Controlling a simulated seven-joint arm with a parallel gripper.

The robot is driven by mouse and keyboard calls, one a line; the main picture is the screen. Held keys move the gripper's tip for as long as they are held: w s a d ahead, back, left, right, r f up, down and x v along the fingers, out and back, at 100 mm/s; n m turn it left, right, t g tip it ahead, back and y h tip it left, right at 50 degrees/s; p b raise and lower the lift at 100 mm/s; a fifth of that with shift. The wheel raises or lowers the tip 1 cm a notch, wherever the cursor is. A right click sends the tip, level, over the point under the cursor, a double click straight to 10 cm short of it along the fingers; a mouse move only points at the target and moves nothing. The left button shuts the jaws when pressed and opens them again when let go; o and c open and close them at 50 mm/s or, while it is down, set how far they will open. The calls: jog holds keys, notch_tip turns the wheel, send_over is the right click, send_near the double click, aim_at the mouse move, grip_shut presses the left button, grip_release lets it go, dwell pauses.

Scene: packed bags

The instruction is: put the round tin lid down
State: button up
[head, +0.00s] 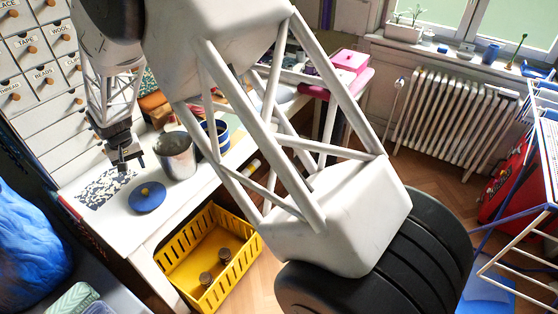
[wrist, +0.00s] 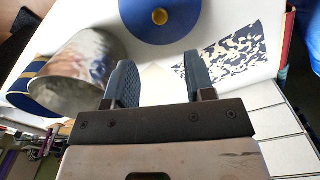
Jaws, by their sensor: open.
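In the wrist view the lid (wrist: 160,18) shows at the top, beyond the fingertips and cut off by the frame edge. My gripper (head: 127,164) is above the worktop, behind the lid in the head view. In the wrist view its two fingers (wrist: 152,80) are apart with nothing between them. The gripper appears clear of the lid.
A metal pot (head: 177,156) stands close to the lid and gripper, with a blue and gold tin (head: 216,136) beyond it. A black-and-white speckled sheet (head: 101,188) lies left of the lid. A yellow crate (head: 213,252) stands on the floor below.

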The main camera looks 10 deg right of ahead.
jog(key=s+d+r+m, duration=0.1)
jog(key=s+d+r, duration=0.2)
jog(key=d+r, duration=0.55)
jog(key=s+d+r+t, duration=0.1)
jog(key=s+d+r, duration=0.35)
jog(key=d, duration=0.65)
jog(key=s+d+r+m, duration=0.1)
jog(key=s+d+r, duration=0.2)
jog(key=d+r, duration=0.55)
jog(key=s+d+r+m, duration=0.1)
jog(key=s+d, duration=0.9)
jog(key=s, duration=0.3)
jog(key=s+d+r+m+t, duration=0.1)
jog(key=s+d, duration=1)
jog(key=s, duration=0.3)
jog(key=shift+s+d+m+t, duration=0.25)
jog(key=shift+s+m+t, duration=0.05)
